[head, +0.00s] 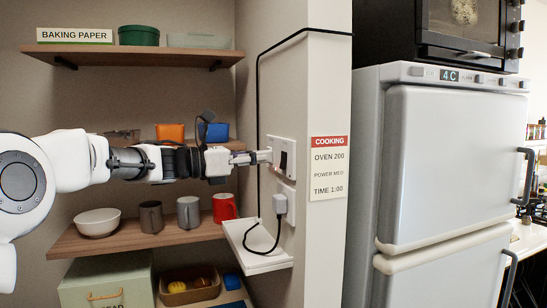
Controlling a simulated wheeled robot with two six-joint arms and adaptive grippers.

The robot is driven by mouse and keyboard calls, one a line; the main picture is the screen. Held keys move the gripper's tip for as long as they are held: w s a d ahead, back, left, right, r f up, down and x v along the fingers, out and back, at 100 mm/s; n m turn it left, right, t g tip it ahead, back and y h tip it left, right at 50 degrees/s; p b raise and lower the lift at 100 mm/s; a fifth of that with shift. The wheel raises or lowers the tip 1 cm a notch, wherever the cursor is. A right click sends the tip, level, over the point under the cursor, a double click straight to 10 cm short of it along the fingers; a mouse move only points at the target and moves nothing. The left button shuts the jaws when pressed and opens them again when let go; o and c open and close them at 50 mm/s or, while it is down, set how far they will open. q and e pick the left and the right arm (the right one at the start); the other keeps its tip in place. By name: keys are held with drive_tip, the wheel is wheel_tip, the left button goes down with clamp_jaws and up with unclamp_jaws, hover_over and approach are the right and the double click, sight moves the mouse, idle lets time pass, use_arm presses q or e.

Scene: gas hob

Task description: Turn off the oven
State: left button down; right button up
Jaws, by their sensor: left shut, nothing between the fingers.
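The black oven (470,28) sits on top of the fridge at the upper right, with several knobs down its right side. A white wall switch plate (274,146) with a dark rocker (284,161) is on the side of the wall column. My left gripper (266,156) is shut and empty. Its fingertips are at the left edge of the switch plate; I cannot tell if they touch it. My right gripper is not in view.
A black cable (257,110) runs along the wall and column top. A small white shelf (262,262) juts below the plug. Wooden shelves (140,240) hold a bowl, mugs and boxes. A cooking sign (329,168) hangs beside the fridge (450,170).

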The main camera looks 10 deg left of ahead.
use_arm(q)
drive_tip(key=v, duration=0.9)
drive_tip(key=shift+a, duration=0.35)
drive_tip(key=shift+a+f, duration=0.1)
drive_tip(key=shift+f, duration=0.1)
